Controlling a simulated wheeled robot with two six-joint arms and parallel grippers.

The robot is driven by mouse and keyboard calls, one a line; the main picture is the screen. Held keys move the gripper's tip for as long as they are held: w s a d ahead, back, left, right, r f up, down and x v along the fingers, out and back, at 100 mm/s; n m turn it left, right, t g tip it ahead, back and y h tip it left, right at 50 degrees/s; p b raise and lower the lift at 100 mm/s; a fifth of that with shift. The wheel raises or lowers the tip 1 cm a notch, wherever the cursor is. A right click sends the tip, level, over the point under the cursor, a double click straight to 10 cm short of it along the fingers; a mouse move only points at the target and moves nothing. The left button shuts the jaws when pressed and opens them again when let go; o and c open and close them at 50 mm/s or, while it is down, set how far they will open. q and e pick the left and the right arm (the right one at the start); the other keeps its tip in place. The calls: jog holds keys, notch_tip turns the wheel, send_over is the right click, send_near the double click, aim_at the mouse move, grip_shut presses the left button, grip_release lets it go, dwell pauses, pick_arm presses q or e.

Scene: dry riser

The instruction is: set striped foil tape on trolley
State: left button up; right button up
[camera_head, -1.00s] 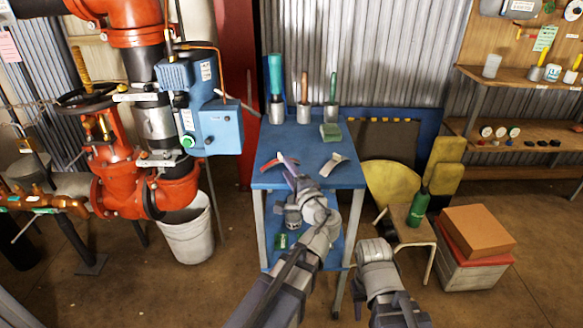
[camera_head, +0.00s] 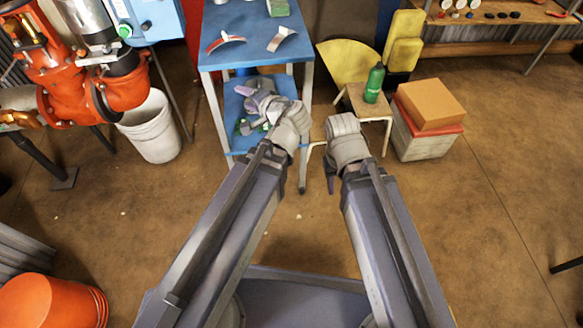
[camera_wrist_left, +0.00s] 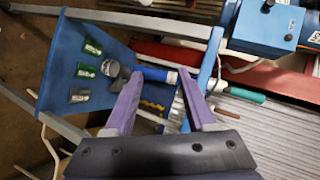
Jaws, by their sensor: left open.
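The blue trolley (camera_head: 255,22) stands ahead with a top and a lower shelf (camera_head: 235,84). Its blue shelf (camera_wrist_left: 62,60) also fills the left of the left wrist view, bearing several small packets (camera_wrist_left: 86,70) and a grey round item (camera_wrist_left: 110,68). A blue-and-white cylinder (camera_wrist_left: 157,75) shows between the fingers, apparently beyond them. I cannot tell which item is the striped foil tape. My left gripper (camera_head: 252,96) is open, with purple fingers, in front of the lower shelf and partly hiding it. My right gripper (camera_head: 331,178) hangs right of the trolley, its jaws unclear.
A red-striped curved piece (camera_head: 226,41) and a pale curved piece (camera_head: 281,38) lie on the trolley top. A stool (camera_head: 352,104) with a green bottle (camera_head: 374,83) stands right, near a brown box (camera_head: 430,103). A white bucket (camera_head: 152,128) stands left.

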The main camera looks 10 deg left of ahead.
pick_arm(q)
jog(key=s+d+f+n+g+h, duration=0.2)
jog(key=s+d+f+g+h, duration=0.6)
jog(key=s+d+f, duration=0.5)
jog(key=s+d+g, duration=0.1)
jog(key=s+d, duration=0.1)
jog(key=shift+s+d+h, duration=0.15)
jog(key=shift+s+h, duration=0.15)
jog(key=shift+s, duration=0.05)
